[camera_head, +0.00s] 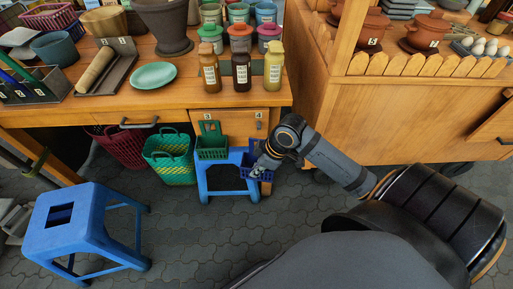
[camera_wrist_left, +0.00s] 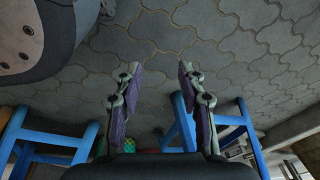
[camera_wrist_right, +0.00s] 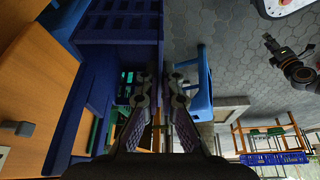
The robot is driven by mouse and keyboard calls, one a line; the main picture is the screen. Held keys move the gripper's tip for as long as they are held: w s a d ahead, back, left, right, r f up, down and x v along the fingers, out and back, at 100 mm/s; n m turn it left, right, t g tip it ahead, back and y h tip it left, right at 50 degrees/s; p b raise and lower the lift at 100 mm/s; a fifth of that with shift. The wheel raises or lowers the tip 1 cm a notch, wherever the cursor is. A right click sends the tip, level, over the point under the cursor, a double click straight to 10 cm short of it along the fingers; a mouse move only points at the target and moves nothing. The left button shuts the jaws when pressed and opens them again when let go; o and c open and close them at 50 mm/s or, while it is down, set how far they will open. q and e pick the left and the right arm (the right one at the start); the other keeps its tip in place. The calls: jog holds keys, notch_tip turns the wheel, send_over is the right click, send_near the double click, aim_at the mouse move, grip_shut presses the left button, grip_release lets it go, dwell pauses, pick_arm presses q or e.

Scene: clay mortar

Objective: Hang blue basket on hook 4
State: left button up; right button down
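The blue basket (camera_head: 264,174) is in front of the drawer marked 4 (camera_head: 259,115), below that label. It also shows large in the right wrist view (camera_wrist_right: 120,22). My right gripper (camera_head: 259,165) is at the basket; in the right wrist view (camera_wrist_right: 160,82) its fingers are nearly together on the basket's blue edge. A blue band, seemingly the handle, rises on the left in that view. Hook 4 and any contact with the handle are too small or hidden to tell. My left gripper (camera_wrist_left: 157,68) is open and empty above the floor.
A small green basket (camera_head: 212,149) hangs under label 3 (camera_head: 207,116), just left of the blue one. A blue stool (camera_head: 220,186) stands beneath them. Bottles (camera_head: 241,74) stand on the counter above. Another blue stool (camera_head: 75,220) stands at left.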

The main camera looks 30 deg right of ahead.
aim_at(256, 158)
pick_arm(q)
jog(key=shift+w+r, duration=0.1)
pick_arm(e)
jog(key=shift+w, duration=0.1)
jog(key=shift+w+d+f+b, duration=0.15)
jog(key=shift+w+d+b, duration=0.4)
jog(key=shift+w, duration=0.2)
jog(key=shift+w+d+f+b, duration=0.1)
jog(key=shift+w+d+b, duration=0.3)
jog(key=shift+w, duration=0.2)
jog(key=shift+w+d+b, duration=0.25)
jog(key=shift+w+b, duration=0.1)
jog(key=shift+w, duration=0.2)
pick_arm(q)
jog(key=w+d+r+b, duration=0.2)
jog(key=w+r, duration=0.3)
jog(key=r, duration=0.6)
jog(key=shift+d+h, duration=0.3)
jog(key=shift+d, duration=0.4)
pick_arm(e)
jog(key=shift+w+d+f, duration=0.15)
jog(key=shift+w+d, duration=0.6)
jog(key=shift+w, duration=0.35)
jog(key=shift+w+d+f, duration=0.15)
jog(key=shift+w+d, duration=0.6)
jog(key=shift+w, duration=0.35)
pick_arm(q)
jog(key=shift+w+r, duration=0.1)
pick_arm(e)
jog(key=shift+w, duration=0.1)
